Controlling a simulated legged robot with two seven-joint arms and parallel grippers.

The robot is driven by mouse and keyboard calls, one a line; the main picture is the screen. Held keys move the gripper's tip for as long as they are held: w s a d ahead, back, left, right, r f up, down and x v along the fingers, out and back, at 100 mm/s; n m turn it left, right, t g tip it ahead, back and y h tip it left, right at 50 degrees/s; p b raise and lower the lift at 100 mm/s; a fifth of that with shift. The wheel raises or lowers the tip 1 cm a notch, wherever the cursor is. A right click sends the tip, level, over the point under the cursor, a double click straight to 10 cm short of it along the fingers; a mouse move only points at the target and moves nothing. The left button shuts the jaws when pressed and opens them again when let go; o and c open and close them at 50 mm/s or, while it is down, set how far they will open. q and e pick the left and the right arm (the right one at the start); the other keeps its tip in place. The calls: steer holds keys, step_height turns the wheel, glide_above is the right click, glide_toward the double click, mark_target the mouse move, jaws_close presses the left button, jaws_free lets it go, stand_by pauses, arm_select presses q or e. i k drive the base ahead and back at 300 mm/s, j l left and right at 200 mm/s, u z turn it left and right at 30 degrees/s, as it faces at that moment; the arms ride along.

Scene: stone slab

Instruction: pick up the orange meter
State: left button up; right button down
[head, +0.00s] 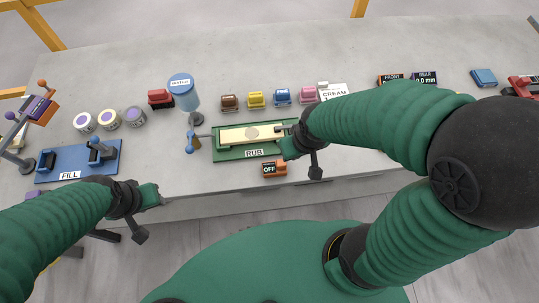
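The orange meter (274,168) is a small orange block with a dark display reading "OFF". It sits near the front edge of the slab, just below the green RUB board. My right gripper (290,149) is above the right end of the RUB board, up and to the right of the meter in the picture, and does not appear to hold it. My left gripper (150,196) is at the slab's front edge, well left of the meter. Nothing shows in it. The finger gap of both grippers is unclear.
The green RUB board (228,154) carries a pale bar and a blue-handled tool. A blue FILL board (74,173) is at left, with several round tubs behind it. A blue jar (182,92) and several small coloured blocks line the middle. The slab's back is clear.

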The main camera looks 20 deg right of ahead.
mark_target(277, 168)
steer(key=u, duration=1.45)
steer(key=k+l+u, duration=0.2)
steer(key=k+l, duration=0.25)
steer(key=k+l+u, duration=0.15)
steer(key=k+l, duration=0.25)
steer(key=k, duration=0.3)
